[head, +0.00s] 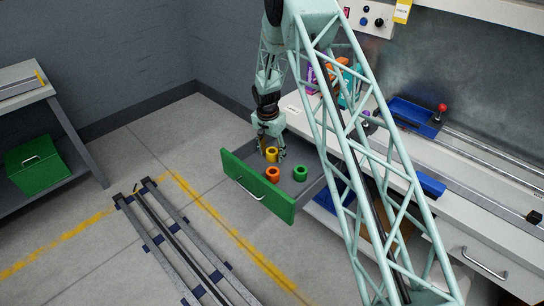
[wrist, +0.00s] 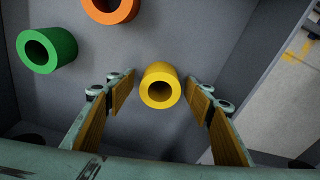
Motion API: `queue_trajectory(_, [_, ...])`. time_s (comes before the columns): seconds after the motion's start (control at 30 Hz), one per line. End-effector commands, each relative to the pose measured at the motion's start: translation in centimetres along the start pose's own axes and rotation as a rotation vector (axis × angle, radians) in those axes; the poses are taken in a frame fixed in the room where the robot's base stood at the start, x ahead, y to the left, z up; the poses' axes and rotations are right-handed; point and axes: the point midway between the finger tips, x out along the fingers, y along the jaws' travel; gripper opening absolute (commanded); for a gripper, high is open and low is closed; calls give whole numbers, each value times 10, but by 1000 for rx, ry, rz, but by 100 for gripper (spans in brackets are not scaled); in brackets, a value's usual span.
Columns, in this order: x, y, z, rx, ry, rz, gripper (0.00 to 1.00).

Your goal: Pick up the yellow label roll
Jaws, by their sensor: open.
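The yellow label roll (head: 271,155) stands in an open drawer with a green front (head: 258,187). In the wrist view the yellow roll (wrist: 160,86) shows its round hole and lies between the tips of my open gripper (wrist: 160,95), with a gap on each side. Nothing is held. In the head view my gripper (head: 270,146) points down into the drawer around the yellow roll. An orange roll (head: 272,174) and a green roll (head: 300,173) stand in the same drawer, apart from the yellow one. They also show at the top of the wrist view.
The drawer's wall (wrist: 240,65) rises to the right of my gripper in the wrist view. A workbench with a blue tray (head: 411,112) is at the right. A green bin (head: 38,164) sits on a shelf at the left. Rails (head: 178,240) lie on the floor.

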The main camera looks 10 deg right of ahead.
Motion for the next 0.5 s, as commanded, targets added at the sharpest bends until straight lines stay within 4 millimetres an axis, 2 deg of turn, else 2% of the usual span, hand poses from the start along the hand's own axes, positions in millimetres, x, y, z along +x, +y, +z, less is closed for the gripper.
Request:
queue_trajectory(0.37, [0,0,0,0,0,0,48])
queue_trajectory(0.5, [0,0,0,0,0,0,37])
